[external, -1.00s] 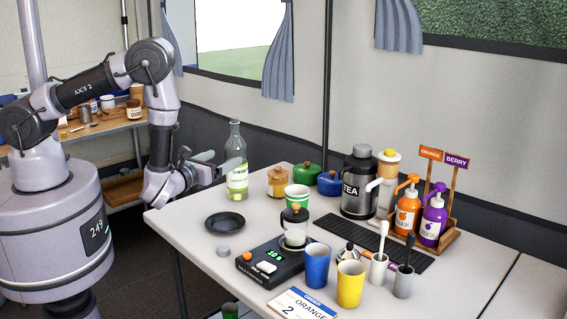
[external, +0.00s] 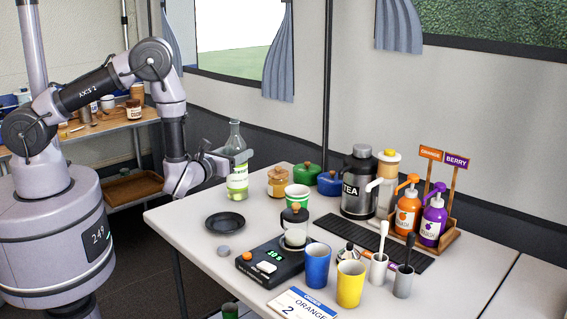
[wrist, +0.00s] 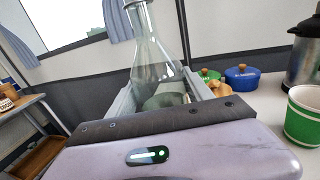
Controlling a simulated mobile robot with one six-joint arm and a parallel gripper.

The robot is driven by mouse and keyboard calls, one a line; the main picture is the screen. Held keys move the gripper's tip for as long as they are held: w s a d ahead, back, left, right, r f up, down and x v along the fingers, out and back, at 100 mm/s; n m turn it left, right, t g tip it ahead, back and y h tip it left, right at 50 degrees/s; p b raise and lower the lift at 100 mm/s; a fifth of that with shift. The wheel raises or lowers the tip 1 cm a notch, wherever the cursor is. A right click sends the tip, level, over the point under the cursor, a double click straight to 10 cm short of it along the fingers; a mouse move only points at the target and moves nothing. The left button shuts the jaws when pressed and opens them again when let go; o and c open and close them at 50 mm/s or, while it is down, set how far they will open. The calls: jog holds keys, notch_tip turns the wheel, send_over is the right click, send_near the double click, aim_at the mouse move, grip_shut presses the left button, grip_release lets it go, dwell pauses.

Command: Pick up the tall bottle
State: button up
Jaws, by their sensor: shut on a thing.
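The tall bottle (external: 236,181) is clear glass with a narrow neck, a pale label and greenish contents low down. It stands upright at the table's back left edge in the external view. My gripper (external: 238,158) is shut on the bottle at about mid-height, below the neck. In the wrist view the bottle (wrist: 157,60) sits between the two grey fingers (wrist: 163,95), one on each side. Its lower part is hidden behind the gripper body there. I cannot tell any gap between its base and the table.
A small amber jar (external: 278,182), a green pot (external: 307,174) and a blue pot (external: 329,183) stand right of the bottle. A green-striped cup (external: 298,198) and a dark plate (external: 225,222) are nearer. A tea dispenser (external: 358,190) stands farther right.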

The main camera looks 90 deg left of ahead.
aim_at(230, 143)
jog(key=shift+c, duration=1.2)
jog(key=shift+d+r+p, duration=0.1)
jog(key=shift+r+p, duration=1.05)
jog(key=shift+r, duration=0.8)
jog(key=s+d+p, duration=0.1)
jog(key=s+d, duration=0.3)
jog(key=s, duration=0.3)
jog(key=s+d+r, duration=0.1)
jog(key=s+d, duration=0.3)
jog(key=s, duration=0.2)
jog(key=shift+s+p, duration=0.35)
jog(key=shift+w, duration=0.1)
